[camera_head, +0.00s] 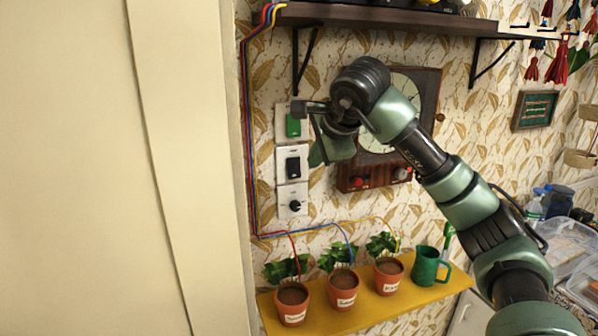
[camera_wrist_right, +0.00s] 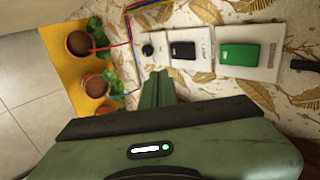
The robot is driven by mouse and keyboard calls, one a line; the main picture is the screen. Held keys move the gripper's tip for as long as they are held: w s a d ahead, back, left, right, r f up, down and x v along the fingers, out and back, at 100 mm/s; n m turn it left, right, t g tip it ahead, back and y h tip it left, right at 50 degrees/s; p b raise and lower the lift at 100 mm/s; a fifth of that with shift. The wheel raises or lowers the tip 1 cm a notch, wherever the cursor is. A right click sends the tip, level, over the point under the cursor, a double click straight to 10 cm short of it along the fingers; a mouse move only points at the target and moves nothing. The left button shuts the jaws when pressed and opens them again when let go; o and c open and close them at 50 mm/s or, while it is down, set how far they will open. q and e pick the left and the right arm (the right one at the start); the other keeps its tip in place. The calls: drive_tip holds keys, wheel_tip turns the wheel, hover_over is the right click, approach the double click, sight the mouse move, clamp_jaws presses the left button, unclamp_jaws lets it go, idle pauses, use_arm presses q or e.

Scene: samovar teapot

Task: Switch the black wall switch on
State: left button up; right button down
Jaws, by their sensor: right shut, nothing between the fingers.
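The black wall switch (camera_head: 293,168) sits on the middle white plate of a vertical row on the patterned wall. A green switch (camera_head: 293,126) is above it and a black knob (camera_head: 295,206) is below. In the right wrist view the black switch (camera_wrist_right: 183,49) lies between the knob (camera_wrist_right: 148,50) and the green switch (camera_wrist_right: 237,54). My right gripper (camera_head: 317,156) is just right of the black switch, apart from it in the picture. Its fingers (camera_wrist_right: 157,88) are shut and empty. The gap to the wall is hard to judge. My left gripper is not in view.
A yellow shelf (camera_head: 365,312) below holds potted plants (camera_head: 343,288) and a green mug (camera_head: 427,266). Coloured wires run down left of the switches. A wooden clock (camera_head: 422,88) hangs behind my right arm, under a dark shelf (camera_head: 385,17). A pale wall panel (camera_head: 180,150) stands at left.

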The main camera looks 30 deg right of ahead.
drive_tip(key=p, duration=0.3)
approach(295, 177)
wheel_tip(295, 177, down, 3)
drive_tip(key=w, duration=0.1)
drive_tip(key=w+f+p, duration=0.1)
drive_tip(key=w+p, duration=0.1)
drive_tip(key=shift+d+f, duration=0.15)
drive_tip(key=shift+d, duration=0.2)
drive_tip(key=shift+w+d+f, duration=0.1)
drive_tip(key=shift+w+f, duration=0.05)
drive_tip(key=shift+w, duration=0.25)
drive_tip(key=shift+w+f, duration=0.1)
drive_tip(key=shift+w+d, duration=0.1)
drive_tip(key=shift+w, duration=0.05)
